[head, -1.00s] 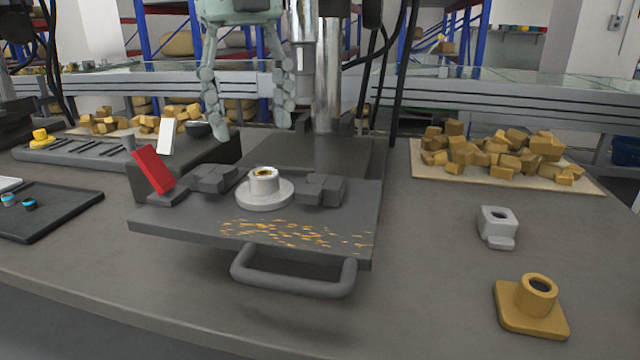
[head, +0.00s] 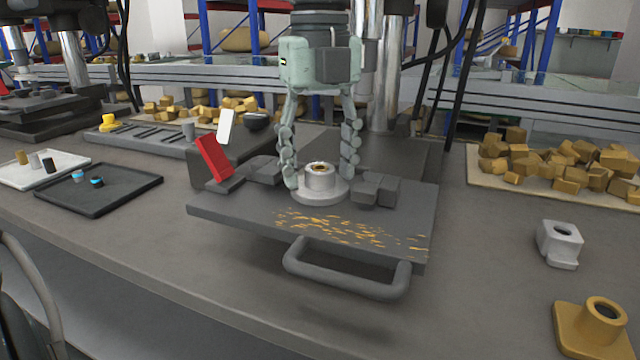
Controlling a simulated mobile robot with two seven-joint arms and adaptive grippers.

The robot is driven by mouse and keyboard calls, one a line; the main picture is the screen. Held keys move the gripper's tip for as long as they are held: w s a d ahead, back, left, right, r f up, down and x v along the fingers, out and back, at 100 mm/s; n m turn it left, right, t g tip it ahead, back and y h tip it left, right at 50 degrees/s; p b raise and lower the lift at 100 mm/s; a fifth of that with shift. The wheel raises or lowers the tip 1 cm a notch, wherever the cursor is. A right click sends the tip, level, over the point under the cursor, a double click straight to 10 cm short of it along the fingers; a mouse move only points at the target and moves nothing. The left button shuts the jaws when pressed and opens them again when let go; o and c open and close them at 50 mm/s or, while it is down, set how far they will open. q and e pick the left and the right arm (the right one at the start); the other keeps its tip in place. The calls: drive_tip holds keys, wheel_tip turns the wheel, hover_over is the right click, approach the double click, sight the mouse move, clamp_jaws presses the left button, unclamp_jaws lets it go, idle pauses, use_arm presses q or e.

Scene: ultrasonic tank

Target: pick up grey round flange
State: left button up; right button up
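The grey round flange (head: 319,178), a disc base with a raised hub, sits on the dark machine plate (head: 234,217) between two dark jaw blocks. Orange-brown chips show in its bore. My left gripper (head: 320,184) has come down from above, palm up high and its two jointed fingers apart, one on each side of the flange. The left fingertip is close to the flange base; I cannot tell whether it touches. A gap shows between the hub and both fingers. My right gripper is not in view.
The jaw blocks (head: 376,190) crowd the flange at either side, and a red lever (head: 213,158) rises at left. A vertical steel column stands behind. A grey part (head: 559,243) and a yellow flanged part (head: 594,331) lie at right. A black tray (head: 130,198) lies at left.

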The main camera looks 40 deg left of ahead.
use_arm(q)
drive_tip(key=c, duration=1.2)
drive_tip(key=shift+r, duration=0.15)
